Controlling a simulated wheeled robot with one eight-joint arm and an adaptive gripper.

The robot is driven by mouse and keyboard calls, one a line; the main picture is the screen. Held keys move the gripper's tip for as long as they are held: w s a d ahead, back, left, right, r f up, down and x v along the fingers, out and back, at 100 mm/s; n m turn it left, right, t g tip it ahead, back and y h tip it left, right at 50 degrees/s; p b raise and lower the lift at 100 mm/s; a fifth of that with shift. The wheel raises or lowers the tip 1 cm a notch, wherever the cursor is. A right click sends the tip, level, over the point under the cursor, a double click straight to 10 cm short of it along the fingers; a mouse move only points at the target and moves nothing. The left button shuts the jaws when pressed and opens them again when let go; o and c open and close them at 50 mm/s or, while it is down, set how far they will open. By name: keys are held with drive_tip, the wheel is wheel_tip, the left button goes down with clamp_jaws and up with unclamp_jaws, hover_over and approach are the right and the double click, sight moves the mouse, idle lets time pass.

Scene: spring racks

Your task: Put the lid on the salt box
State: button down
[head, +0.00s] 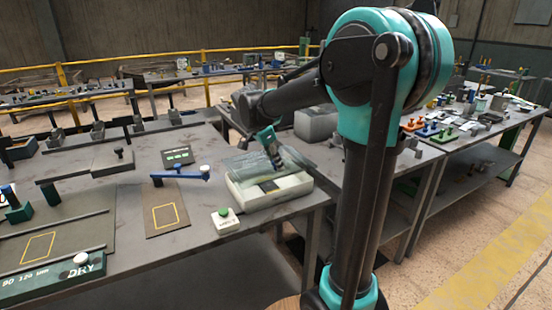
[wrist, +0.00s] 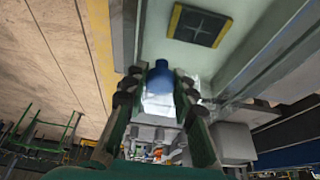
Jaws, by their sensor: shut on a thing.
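The salt box (head: 272,200), a pale open-topped case, stands near the right front corner of the left table. Its see-through lid (head: 246,162) is above it, seemingly tilted. My gripper (head: 273,154) is over the box. In the wrist view, my gripper (wrist: 160,88) is shut on a blue knob (wrist: 160,72), which seems to be the lid's handle. Whether the lid touches the box rim, I cannot tell.
A blue lever (head: 182,175) and a green case marked DRY (head: 52,278) are farther left. Another table (head: 440,150) with small parts is at right. The table edge is close to the box.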

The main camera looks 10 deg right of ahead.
sight(274, 169)
drive_tip(key=shift+f, duration=1.95)
drive_tip(key=shift+f, duration=0.45)
drive_tip(key=c, duration=0.7)
unclamp_jaws()
drive_tip(key=shift+r, duration=3.5)
drive_tip(key=shift+s, duration=0.1)
